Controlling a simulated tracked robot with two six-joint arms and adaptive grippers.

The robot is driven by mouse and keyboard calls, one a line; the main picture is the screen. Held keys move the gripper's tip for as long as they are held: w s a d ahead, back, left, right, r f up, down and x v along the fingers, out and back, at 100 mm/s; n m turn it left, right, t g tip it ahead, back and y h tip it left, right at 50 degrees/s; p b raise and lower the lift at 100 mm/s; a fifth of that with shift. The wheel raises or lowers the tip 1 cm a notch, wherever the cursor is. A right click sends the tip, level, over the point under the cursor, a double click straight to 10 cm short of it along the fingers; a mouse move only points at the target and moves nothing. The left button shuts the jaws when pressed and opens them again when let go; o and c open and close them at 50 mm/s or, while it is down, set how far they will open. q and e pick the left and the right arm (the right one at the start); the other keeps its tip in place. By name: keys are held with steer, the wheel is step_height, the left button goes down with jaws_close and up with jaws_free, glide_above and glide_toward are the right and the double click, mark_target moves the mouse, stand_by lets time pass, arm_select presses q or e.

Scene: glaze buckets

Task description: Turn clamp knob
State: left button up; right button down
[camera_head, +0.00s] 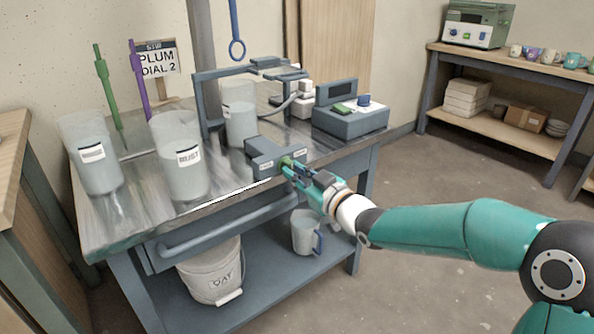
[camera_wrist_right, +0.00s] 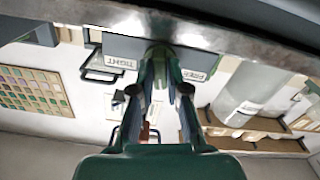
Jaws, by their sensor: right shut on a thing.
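The clamp (camera_head: 268,155) is a dark grey block at the front edge of the metal-topped bench. Its small green knob (camera_head: 286,161) is on the front face, between two white labels. My right gripper (camera_head: 292,168) reaches it from the front right and is shut on the knob. In the right wrist view the fingers (camera_wrist_right: 165,62) close around the green knob (camera_wrist_right: 158,50), partly hiding it. That view is upside down, with the label TIGHT (camera_wrist_right: 118,63) on the left and the label FREE (camera_wrist_right: 194,75) on the right. My left gripper is not in view.
Cloudy buckets (camera_head: 180,160) with labels stand on the bench, with green and purple stirrers (camera_head: 138,80) behind. A grey dial box (camera_head: 350,122) is at the right. A white pail (camera_head: 212,275) and a jug (camera_head: 306,235) are on the lower shelf. The floor at right is clear.

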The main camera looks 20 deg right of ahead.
steer(key=shift+f+m+p, duration=0.15)
steer(key=shift+m+p, duration=2.35)
steer(key=shift+m, duration=4.9)
